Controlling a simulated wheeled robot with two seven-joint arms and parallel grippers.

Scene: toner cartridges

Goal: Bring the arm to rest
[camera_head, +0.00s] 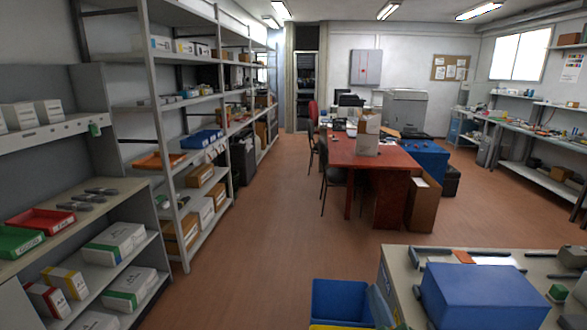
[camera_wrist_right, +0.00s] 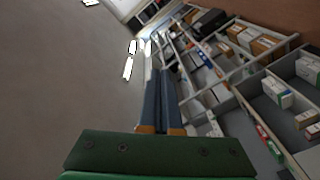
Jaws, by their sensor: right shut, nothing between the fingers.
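My right gripper (camera_wrist_right: 164,85) shows in the wrist view, with two long blue-grey fingers lying side by side beyond a dark green plate. The fingers are together with nothing between them. They point up and away, across a tilted view of shelves, and touch nothing that I can see. In the head view, only a small green and pale part at the lower right edge may belong to my right arm; its fingers are not clear there. My left gripper is in neither view. Several dark cartridges (camera_head: 88,199) lie on the left shelf, beside a red tray (camera_head: 41,222) and a green tray (camera_head: 17,242).
Shelving (camera_head: 159,180) with boxes runs along the left. A blue bin (camera_head: 340,301) stands at the bottom middle. A worktable (camera_head: 396,262) at lower right bears a large blue box (camera_head: 482,297) and small parts. A red desk (camera_head: 350,153) stands farther back. Brown floor between is clear.

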